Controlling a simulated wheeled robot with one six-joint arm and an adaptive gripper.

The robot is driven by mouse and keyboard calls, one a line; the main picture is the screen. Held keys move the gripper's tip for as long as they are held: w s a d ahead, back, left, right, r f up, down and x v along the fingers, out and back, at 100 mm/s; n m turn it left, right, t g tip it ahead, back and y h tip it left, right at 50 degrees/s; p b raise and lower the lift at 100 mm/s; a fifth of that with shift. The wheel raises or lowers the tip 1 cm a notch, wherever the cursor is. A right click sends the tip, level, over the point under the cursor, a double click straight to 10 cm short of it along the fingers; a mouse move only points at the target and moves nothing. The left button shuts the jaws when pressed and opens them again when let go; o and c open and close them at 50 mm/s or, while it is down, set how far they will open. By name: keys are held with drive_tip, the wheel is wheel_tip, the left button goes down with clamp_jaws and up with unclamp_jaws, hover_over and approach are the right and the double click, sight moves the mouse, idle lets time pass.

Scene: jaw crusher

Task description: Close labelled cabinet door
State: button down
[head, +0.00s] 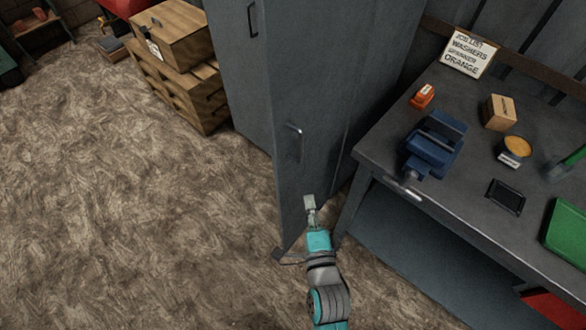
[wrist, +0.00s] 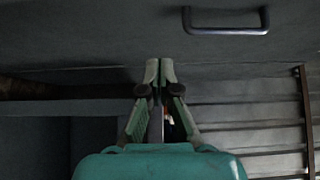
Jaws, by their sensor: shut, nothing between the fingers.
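A tall grey cabinet (head: 235,75) stands at the top middle of the head view. One of its doors (head: 325,95) stands swung out toward me, with a bar handle (head: 294,142) on its face. I see no readable label on this door. My gripper (head: 309,198) is shut and empty, in front of the door's lower part, below the handle. In the wrist view the closed fingertips (wrist: 159,62) point at a grey panel (wrist: 90,35), with a handle (wrist: 226,28) up and to the right. I cannot tell whether the fingertips touch the door.
A workbench (head: 385,150) stands close on the right with a blue vise (head: 435,145), a sign (head: 468,53) and small items on it. Wooden crates (head: 180,85) stand left of the cabinet. The floor (head: 120,220) on the left is clear.

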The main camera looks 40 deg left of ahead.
sight(291, 161)
drive_tip(key=w+a, duration=0.5)
drive_tip(key=a, duration=0.3)
drive_tip(key=shift+a, duration=0.4)
